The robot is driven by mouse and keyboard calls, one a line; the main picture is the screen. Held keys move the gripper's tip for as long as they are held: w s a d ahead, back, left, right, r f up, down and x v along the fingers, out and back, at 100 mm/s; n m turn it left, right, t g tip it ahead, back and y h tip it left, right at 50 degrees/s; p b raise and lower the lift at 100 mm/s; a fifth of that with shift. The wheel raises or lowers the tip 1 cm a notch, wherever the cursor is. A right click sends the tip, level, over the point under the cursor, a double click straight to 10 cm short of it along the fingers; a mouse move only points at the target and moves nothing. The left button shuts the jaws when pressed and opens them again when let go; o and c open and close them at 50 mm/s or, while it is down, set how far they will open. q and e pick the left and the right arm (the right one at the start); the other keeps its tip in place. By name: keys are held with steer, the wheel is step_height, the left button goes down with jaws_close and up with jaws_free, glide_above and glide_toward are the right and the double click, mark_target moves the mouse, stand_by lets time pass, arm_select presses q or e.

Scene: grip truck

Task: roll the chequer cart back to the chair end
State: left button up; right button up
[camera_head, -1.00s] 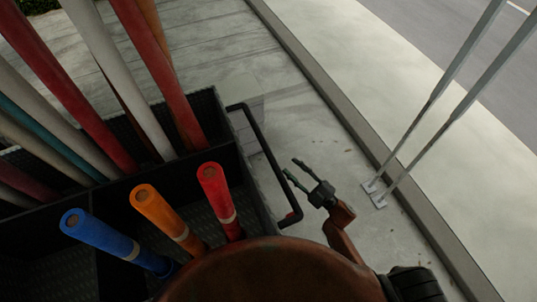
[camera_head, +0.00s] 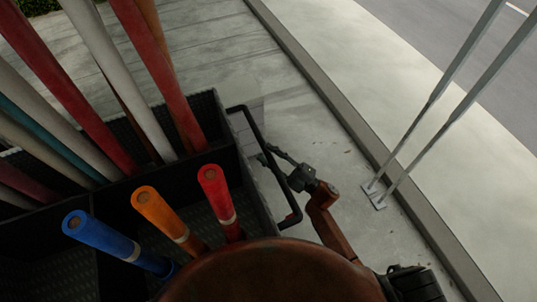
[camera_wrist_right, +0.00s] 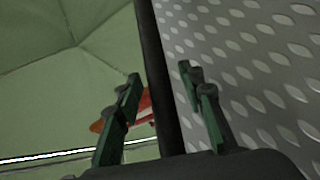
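The chequer cart (camera_head: 75,201) is a dark open box with a tread-plate floor, on the left of the head view. Its black bar handle (camera_head: 252,130) sticks out on its right side. My right gripper (camera_head: 271,157) is at the handle, reaching in from the right. In the right wrist view the black bar (camera_wrist_right: 158,85) passes between my two green-padded fingers (camera_wrist_right: 160,75), with gaps beside it. The fingers are open around the bar. No chair is recognisable. My left gripper is not in view.
Blue (camera_head: 112,240), orange (camera_head: 165,218) and red (camera_head: 219,199) tubes stand in the cart's front part, with several long poles behind. A kerb (camera_head: 340,105) runs along the right. Two slanted metal posts (camera_head: 425,115) stand beyond my right gripper.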

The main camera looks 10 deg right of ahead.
steer(key=shift+c, duration=0.2)
jaws_close()
stand_by(0.5)
